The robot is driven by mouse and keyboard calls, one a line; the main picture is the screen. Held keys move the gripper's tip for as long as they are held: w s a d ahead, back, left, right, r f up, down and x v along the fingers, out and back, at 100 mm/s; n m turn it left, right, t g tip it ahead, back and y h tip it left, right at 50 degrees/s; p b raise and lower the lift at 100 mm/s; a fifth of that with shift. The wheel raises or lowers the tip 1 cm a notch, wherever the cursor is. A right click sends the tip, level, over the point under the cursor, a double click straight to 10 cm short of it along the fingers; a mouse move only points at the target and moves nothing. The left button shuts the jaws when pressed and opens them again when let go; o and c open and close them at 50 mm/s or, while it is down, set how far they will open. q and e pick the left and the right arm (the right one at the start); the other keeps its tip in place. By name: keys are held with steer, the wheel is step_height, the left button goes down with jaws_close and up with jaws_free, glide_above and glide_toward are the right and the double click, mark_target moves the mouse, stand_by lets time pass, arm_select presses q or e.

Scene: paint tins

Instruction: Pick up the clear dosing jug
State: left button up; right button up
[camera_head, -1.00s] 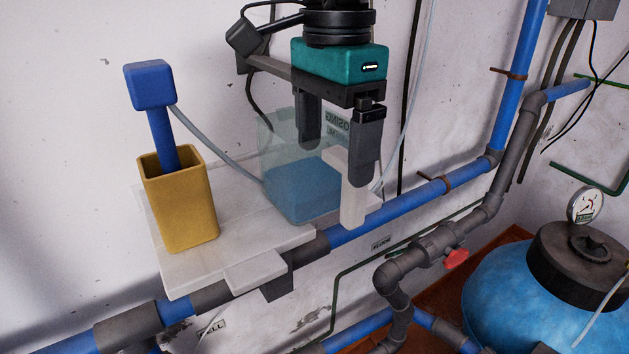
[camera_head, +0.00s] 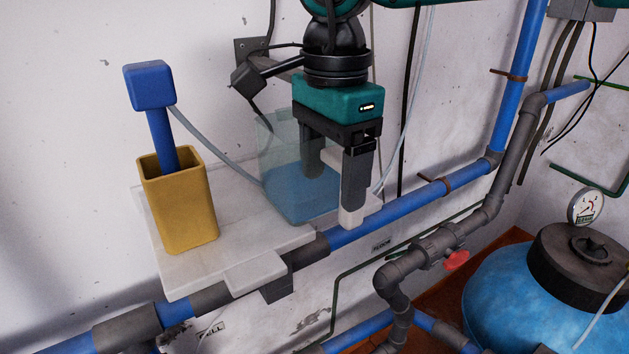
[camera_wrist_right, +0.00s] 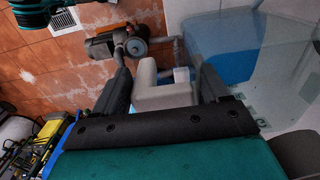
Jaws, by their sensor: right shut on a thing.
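The clear dosing jug (camera_head: 284,188) stands on a white shelf (camera_head: 182,268) against the wall, with blue liquid in its lower part. Its thick white handle (camera_head: 351,215) is on the right side. My right gripper (camera_head: 333,185) points down over the handle and is shut on it. In the right wrist view the white handle (camera_wrist_right: 165,97) lies between the fingers, and the clear wall of the jug (camera_wrist_right: 275,60) is to the right. The fingers hide part of the handle and jug. My left gripper is not in view.
A yellow square holder (camera_head: 180,210) with a blue-headed probe (camera_head: 152,88) stands left of the jug. A grey hose (camera_head: 215,148) runs from the probe behind the jug. Blue and grey pipes (camera_head: 400,208) pass right of the shelf. A blue tank (camera_head: 520,300) stands at lower right.

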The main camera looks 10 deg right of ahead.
steer(key=shift+w+r, duration=0.1)
steer(key=shift+c, duration=0.4)
steer(key=shift+r, duration=0.55)
steer(key=s+d+r+b, duration=0.1)
steer(key=s+d, duration=0.2)
steer(key=s, duration=0.5)
steer(key=s+d+r+b, duration=0.1)
steer(key=s+d, duration=0.2)
steer(key=s, duration=0.6)
steer(key=shift+r+b, duration=0.15)
steer(key=shift+b, duration=0.2)
steer(key=shift+d, duration=0.1)
